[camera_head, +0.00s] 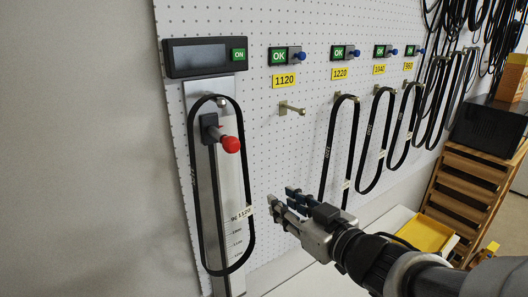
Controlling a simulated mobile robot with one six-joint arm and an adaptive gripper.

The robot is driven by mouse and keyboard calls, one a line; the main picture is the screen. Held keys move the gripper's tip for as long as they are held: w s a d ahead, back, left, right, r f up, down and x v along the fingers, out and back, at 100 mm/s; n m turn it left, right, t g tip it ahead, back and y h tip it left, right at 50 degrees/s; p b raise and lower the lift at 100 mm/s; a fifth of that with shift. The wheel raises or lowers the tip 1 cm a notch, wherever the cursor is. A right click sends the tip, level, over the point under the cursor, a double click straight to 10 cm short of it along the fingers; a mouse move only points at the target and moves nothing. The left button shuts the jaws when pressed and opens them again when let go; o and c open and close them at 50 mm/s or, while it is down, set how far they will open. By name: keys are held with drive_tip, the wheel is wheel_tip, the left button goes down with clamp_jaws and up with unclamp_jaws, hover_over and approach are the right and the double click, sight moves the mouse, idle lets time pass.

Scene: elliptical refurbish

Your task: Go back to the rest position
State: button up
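My gripper (281,200) is at the lower middle of the head view, in front of the pegboard. Its fingers are apart with nothing visible between them. A black belt (193,160) with a 1120 tag hangs as a long loop on the measuring device (202,190) to the left. The loop passes over the top pin and runs down both sides of the metal scale. The device has a red knob (230,144) and a display (200,57) with a green ON sign. My gripper is right of this belt, apart from it.
The 1120 hook (292,108) on the pegboard (290,150) is empty. Belts hang on the hooks marked 1220 (325,150), 1040 (371,140) and 960 (402,125). A wooden rack (465,185) with a black box (488,127) and a yellow tray (427,233) stand right.

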drive_tip(key=s+d+f+m+g+h+b, duration=0.1)
drive_tip(key=s+d+f+m+h+b, duration=0.2)
drive_tip(key=d+f+h+b, duration=0.3)
drive_tip(key=s+d+f+m+g+h+b, duration=0.1)
drive_tip(key=s+d+f+m+h+b, duration=0.25)
drive_tip(key=d+f, duration=0.3)
drive_tip(key=s+a+f+g+b, duration=0.2)
drive_tip(key=s+f+g+b, duration=0.1)
drive_tip(key=s+f, duration=0.4)
drive_tip(key=s+a+f+g+y+b, duration=0.1)
drive_tip(key=s+f+g+b, duration=0.3)
drive_tip(key=s+f, duration=0.3)
drive_tip(key=s+b, duration=0.1)
drive_tip(key=s, duration=0.2)
drive_tip(key=shift+s+a+f, duration=0.35)
drive_tip(key=shift+s+a, duration=0.05)
